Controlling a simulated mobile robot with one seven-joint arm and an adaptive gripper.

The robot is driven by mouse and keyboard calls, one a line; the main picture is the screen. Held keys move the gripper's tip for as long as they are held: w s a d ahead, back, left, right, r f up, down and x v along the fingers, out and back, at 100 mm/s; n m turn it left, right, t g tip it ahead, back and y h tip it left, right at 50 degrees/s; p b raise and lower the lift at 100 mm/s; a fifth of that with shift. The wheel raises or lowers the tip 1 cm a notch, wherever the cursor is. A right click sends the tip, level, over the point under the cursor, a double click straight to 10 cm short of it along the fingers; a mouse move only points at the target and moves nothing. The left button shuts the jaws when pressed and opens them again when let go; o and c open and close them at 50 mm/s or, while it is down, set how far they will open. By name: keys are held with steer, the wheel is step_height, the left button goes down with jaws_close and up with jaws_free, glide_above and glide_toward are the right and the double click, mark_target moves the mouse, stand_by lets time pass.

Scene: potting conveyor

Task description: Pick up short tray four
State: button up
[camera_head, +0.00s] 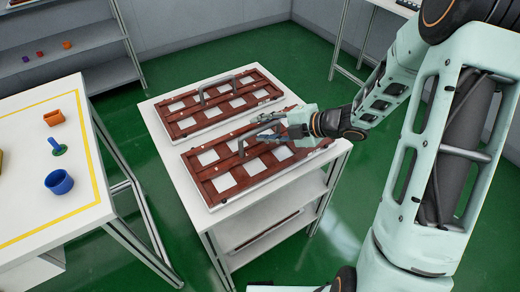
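Two brown-red slatted trays with pale square openings lie side by side on a white shelf table. The nearer tray (233,186) and the farther tray (188,123) look alike. I see no number, so I cannot tell which one is short tray four. My gripper (262,128) is over the nearer tray, reaching in from the right at its grey handle (241,149). The fingers and my arm hide part of that handle and the tray's right end. I cannot tell whether the fingers are closed on the handle. The nearer tray appears flat on the table top.
Shelving (70,40) stands at the back left. Green floor lies between.

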jaws_close()
stand_by(0.4)
steer(key=shift+r, duration=0.35)
